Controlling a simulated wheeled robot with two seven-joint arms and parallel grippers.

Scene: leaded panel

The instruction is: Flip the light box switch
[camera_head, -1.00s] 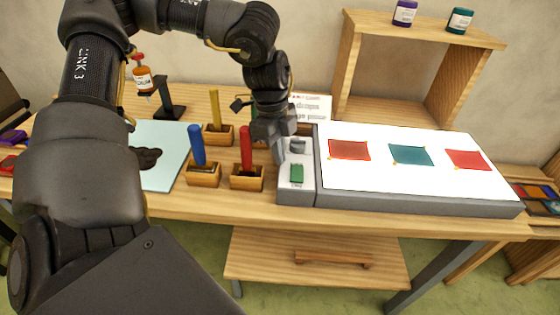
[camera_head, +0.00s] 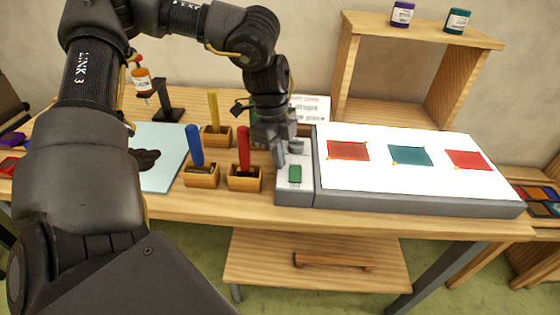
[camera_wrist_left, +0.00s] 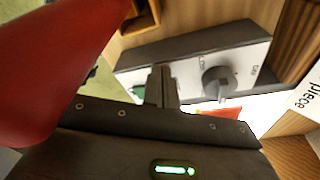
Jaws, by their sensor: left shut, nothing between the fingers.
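The light box (camera_head: 420,205) stands on the bench with a bright white top. The control panel (camera_head: 283,187) at its left end carries a green switch (camera_head: 295,174) and a grey knob (camera_head: 297,146). My left gripper (camera_head: 280,161) is shut and empty, pointing down over the panel, just left of the knob and behind the green switch. In the left wrist view the shut fingers (camera_wrist_left: 161,84) lie between the knob (camera_wrist_left: 218,82) and the partly hidden green switch (camera_wrist_left: 138,92). I cannot tell whether the fingertips touch the panel. My right gripper is out of view.
Red and teal glass pieces (camera_head: 410,156) lie on the light box. Wooden holders with a blue tool (camera_head: 194,147), a red tool (camera_head: 244,150) and a yellow tool (camera_head: 213,108) stand close left of the panel. A wooden shelf (camera_head: 345,65) stands behind.

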